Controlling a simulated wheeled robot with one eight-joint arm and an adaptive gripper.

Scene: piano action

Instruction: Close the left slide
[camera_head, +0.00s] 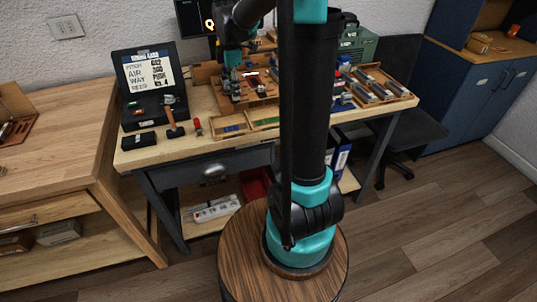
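I cannot clearly make out which part is the left slide; the small parts on the bench are too fine to tell apart. A wooden assembly (262,92) with small metal and coloured parts stands at the middle of the workbench (152,156). My gripper (236,92) points down at the left side of this assembly. Its fingers are small and dark here, so I cannot tell whether they are open, shut or touching anything. My own arm column hides part of the bench to the right of the assembly.
A black case with a tuning card (149,72) stands at the bench's left. A hammer (174,124) and a red-handled tool (198,126) lie before it. Shallow wooden trays (230,130) lie at the front edge. A tray of blocks (384,86) lies right. A drawer (240,163) is below.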

